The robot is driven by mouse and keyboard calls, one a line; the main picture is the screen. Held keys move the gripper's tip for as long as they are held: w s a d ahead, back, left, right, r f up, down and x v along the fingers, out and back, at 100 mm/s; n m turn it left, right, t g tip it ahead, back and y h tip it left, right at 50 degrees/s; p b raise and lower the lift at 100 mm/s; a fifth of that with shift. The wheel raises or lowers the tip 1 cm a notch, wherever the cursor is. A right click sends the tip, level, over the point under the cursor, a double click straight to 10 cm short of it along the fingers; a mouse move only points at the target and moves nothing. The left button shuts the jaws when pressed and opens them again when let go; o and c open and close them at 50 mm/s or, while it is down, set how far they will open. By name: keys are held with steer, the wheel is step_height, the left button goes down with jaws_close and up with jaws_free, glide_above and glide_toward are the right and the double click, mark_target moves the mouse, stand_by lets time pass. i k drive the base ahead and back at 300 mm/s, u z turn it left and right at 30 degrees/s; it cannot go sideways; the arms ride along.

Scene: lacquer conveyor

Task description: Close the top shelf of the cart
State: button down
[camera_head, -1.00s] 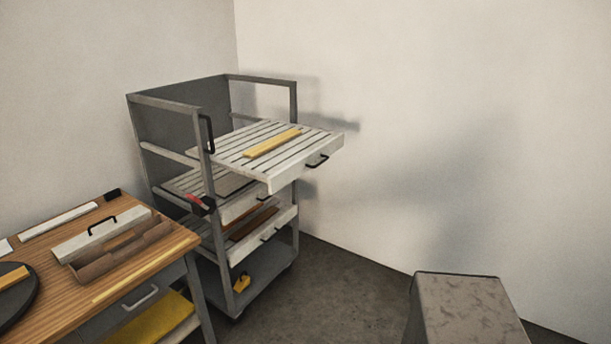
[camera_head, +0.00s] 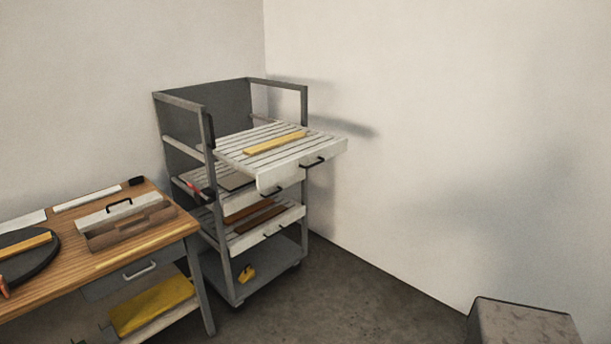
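The grey metal cart (camera_head: 181,99) stands in the room's corner, against the walls. Its top shelf (camera_head: 303,155), white and slatted with a black handle (camera_head: 313,161) on its front edge, is pulled out well past the front posts. A yellow strip (camera_head: 275,142) lies on that shelf. The middle shelf (camera_head: 285,186) and the lower slatted shelf (camera_head: 268,232) sit further in, with brown strips on the lower one. My gripper is not in view.
A grey block (camera_head: 520,325) stands at the bottom right. The floor (camera_head: 360,290) between them is clear.

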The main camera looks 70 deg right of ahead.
mark_target(269, 167)
steer(key=u, duration=0.55)
steer(key=k, duration=0.25)
steer(key=z, duration=1.75)
steer(key=i, duration=1)
steer(key=z, duration=0.15)
steer(key=k, duration=0.65)
